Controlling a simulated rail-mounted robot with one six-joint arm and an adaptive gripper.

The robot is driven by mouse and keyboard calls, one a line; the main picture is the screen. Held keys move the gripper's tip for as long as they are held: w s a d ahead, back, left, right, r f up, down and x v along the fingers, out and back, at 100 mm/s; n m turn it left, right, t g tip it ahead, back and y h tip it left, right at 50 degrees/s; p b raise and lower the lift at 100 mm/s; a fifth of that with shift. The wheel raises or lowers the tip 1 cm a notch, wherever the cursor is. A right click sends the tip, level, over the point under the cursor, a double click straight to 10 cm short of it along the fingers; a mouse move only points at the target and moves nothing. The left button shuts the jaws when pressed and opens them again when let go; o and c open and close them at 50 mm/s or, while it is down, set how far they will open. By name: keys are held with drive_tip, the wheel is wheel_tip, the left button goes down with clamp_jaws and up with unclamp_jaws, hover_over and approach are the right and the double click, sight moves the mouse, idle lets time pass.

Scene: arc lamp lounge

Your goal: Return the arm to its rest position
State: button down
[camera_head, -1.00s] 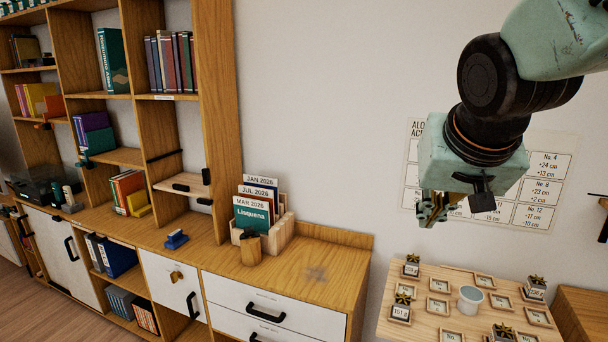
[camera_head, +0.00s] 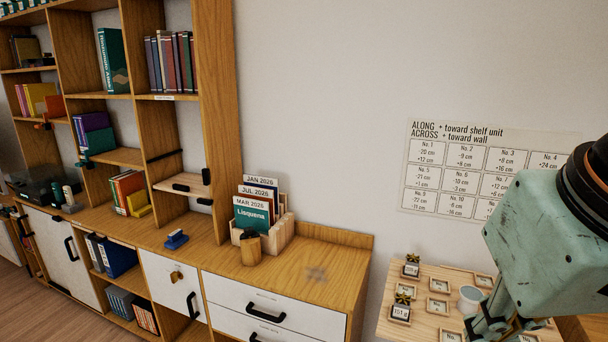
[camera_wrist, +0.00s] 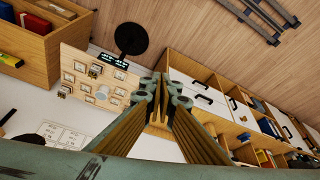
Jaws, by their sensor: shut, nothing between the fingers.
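My gripper (camera_head: 490,325) is at the lower right of the head view, in front of the small wooden table, and part of it runs out of the frame. In the wrist view my gripper (camera_wrist: 166,90) has its fingers together with nothing between them. The arm's wrist fills the right edge of the head view and hides part of the table and of the wall chart.
The wooden table (camera_head: 415,331) holds small framed tiles, star-topped weights and a white cup (camera_head: 469,298). A wooden shelf unit with drawers (camera_head: 300,318) stands left. A numbered chart (camera_head: 450,170) hangs on the wall. The wrist view shows a round black base (camera_wrist: 131,39) on the floor.

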drive_tip(key=shift+s+a+f, duration=0.2)
drive_tip(key=shift+s, duration=0.7)
drive_tip(key=shift+s+a+f, duration=0.15)
drive_tip(key=shift+s, duration=0.7)
